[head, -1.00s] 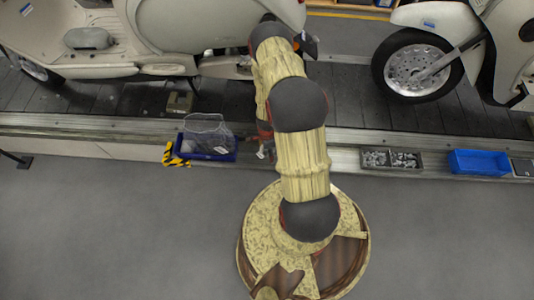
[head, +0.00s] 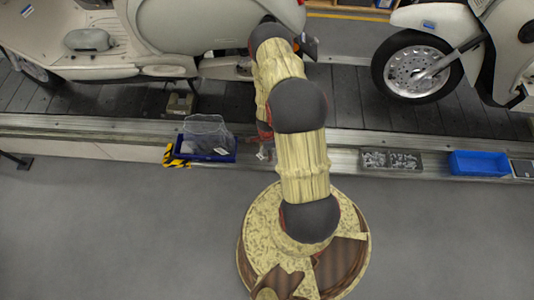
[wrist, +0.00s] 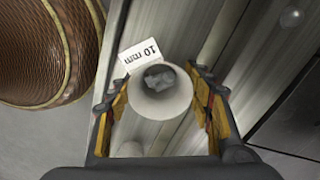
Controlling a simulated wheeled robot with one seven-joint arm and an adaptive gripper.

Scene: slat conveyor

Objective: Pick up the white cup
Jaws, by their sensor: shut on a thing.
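The white cup (wrist: 174,103) is in the wrist view, seen from above, with its round mouth facing the camera and grey pieces inside. My gripper (wrist: 159,90) is shut on it, with one yellow-and-black finger on each side. In the head view my arm covers the cup and most of the gripper.
A metal ledge runs along the slat conveyor (head: 340,105). On it are a dark blue tray (head: 222,158) with a clear bag, a grey bin (head: 376,168) of small parts and a blue bin (head: 480,163). Pale scooters (head: 205,30) stand on the conveyor.

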